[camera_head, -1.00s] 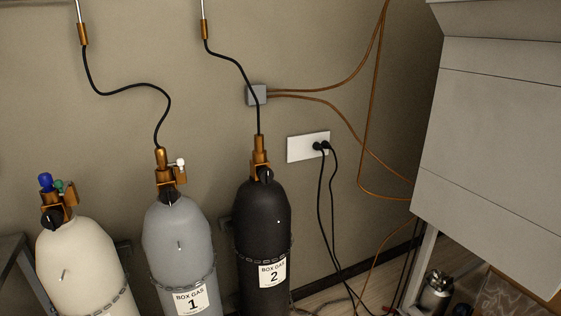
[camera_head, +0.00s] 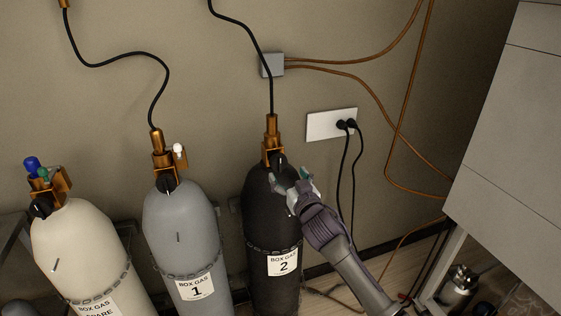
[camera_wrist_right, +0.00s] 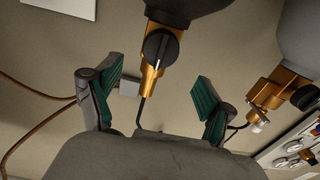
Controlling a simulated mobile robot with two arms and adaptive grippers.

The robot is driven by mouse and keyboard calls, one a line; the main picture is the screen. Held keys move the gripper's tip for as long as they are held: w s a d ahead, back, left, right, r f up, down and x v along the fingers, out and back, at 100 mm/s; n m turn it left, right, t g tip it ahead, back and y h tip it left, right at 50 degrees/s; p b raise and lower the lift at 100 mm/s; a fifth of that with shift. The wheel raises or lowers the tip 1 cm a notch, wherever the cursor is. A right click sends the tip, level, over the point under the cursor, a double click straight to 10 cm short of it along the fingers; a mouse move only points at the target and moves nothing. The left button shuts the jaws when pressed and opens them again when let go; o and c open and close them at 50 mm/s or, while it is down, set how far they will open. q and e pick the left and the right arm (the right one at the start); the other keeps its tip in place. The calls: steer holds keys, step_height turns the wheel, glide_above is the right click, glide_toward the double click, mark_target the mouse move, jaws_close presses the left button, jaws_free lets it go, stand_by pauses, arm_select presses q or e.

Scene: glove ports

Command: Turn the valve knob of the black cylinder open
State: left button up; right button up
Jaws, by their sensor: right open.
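The black cylinder (camera_head: 271,209), labelled BOX GAS 2, stands upright with a brass valve (camera_head: 271,139) on top. Its black valve knob (camera_head: 278,160) faces out from the valve. My right gripper (camera_head: 290,182) is in front of the cylinder's upper part, just below and right of the knob. In the right wrist view, the green-padded fingers of my right gripper (camera_wrist_right: 157,78) are spread wide. The knob (camera_wrist_right: 160,47) shows between and beyond them, with a pale line across it, and neither finger appears to touch it. My left gripper is not in view.
A grey cylinder (camera_head: 185,226), labelled BOX GAS 1, and a cream spare cylinder (camera_head: 82,248) stand to the left. A wall socket (camera_head: 331,124) with black cables is right of the valve. A large grey cabinet (camera_head: 515,150) stands at the right.

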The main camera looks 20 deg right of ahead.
mark_target(280, 164)
steer(key=w, duration=0.5)
steer(key=shift+w+a, duration=0.1)
steer(key=shift+w, duration=0.9)
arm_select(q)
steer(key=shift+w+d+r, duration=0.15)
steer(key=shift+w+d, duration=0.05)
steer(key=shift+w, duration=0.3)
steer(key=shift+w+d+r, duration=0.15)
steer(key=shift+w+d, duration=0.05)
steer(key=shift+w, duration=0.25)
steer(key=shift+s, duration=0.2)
arm_select(e)
steer(key=shift+c, duration=1.1)
steer(key=c, duration=0.9)
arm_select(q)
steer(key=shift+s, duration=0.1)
